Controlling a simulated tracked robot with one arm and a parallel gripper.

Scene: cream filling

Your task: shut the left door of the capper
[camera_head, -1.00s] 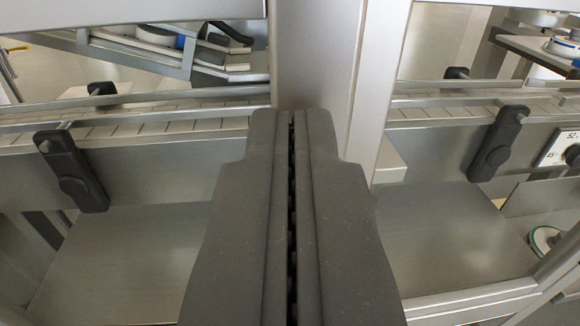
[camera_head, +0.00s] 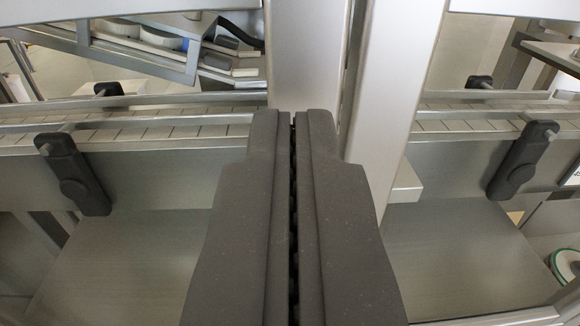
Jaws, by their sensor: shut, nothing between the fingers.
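My gripper (camera_head: 293,118) points forward in the middle of the view, with its two dark fingers pressed together and nothing between them. Ahead of its tips stands a pale metal upright (camera_head: 303,50), which seems to be the edge of the capper's left door. A top rail (camera_head: 130,8) runs left from it. A second, slightly tilted metal upright (camera_head: 392,85) stands to the right, with a narrow gap between the two. I cannot tell whether my fingertips touch the left upright. The fingers hide its lower part.
Behind the frames a conveyor (camera_head: 130,132) with side rails runs across. Dark clamp handles hang at left (camera_head: 72,175) and right (camera_head: 518,162). A tilted shelf (camera_head: 165,55) with white round items is at back left. A bare metal plate (camera_head: 455,262) lies below right.

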